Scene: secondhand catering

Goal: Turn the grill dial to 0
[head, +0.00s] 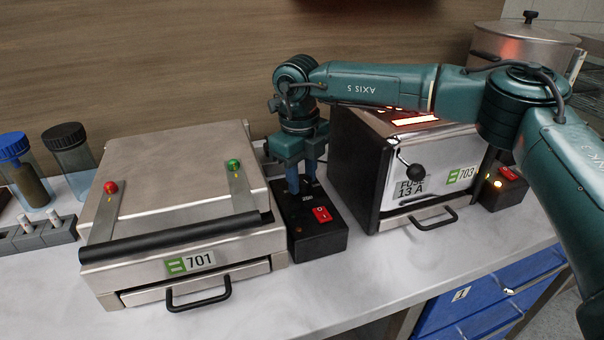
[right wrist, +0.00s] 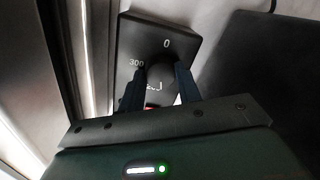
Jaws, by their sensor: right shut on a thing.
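The grill (head: 180,200) is a steel press labelled 701, with its lid down and a black bar handle in front. Its black control box (head: 318,246) stands at its right side, with a red rocker switch (head: 321,214) on top. My right gripper (head: 302,187) points down over the back of this box. In the right wrist view, my right gripper (right wrist: 161,78) is shut on the dark round dial (right wrist: 160,72), one finger on each side. The box face (right wrist: 183,45) there shows 0, 300 and a partly hidden 200. The dial's pointer cannot be made out. My left gripper is not in view.
A toaster-like oven (head: 425,165) labelled 703 stands close to the right of the box, with a black knob lever. A steel pot (head: 525,50) is at the back right. Lidded jars (head: 70,150) stand at the left. The counter front (head: 400,262) is clear.

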